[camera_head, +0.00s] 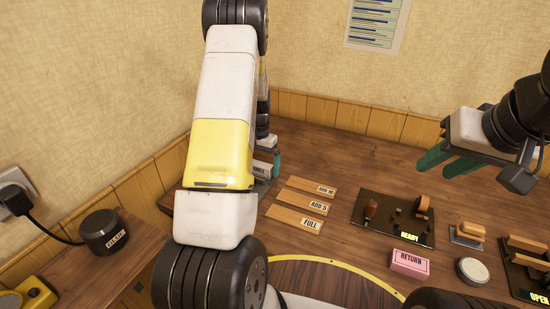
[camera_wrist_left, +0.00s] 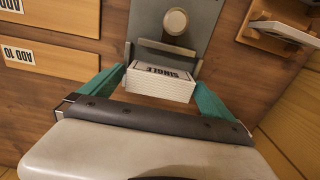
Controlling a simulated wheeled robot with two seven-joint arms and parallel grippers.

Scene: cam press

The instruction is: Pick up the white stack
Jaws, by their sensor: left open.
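The white stack (camera_wrist_left: 160,86) is a pile of thin white sheets or cards with a "SINGLE" label on top, upside down in the left wrist view. It sits at the end of a grey holder (camera_wrist_left: 185,42) with a round knob. My left gripper (camera_wrist_left: 160,78) is open, with one teal finger on each side of the stack and gaps visible. In the head view my left arm hides most of this area; a teal finger of the left gripper (camera_head: 276,164) shows beside the stack's label (camera_head: 262,168). My right gripper (camera_head: 450,160) is open and empty above the table's right side.
Wooden plates (camera_head: 298,206) marked ADD 10, ADD 5 and FULL lie right of the left arm. A dark READY board (camera_head: 380,222), a pink RETURN block (camera_head: 409,263) and a round white-topped tin (camera_head: 472,271) stand further right. A wooden wall (camera_head: 300,106) borders the back.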

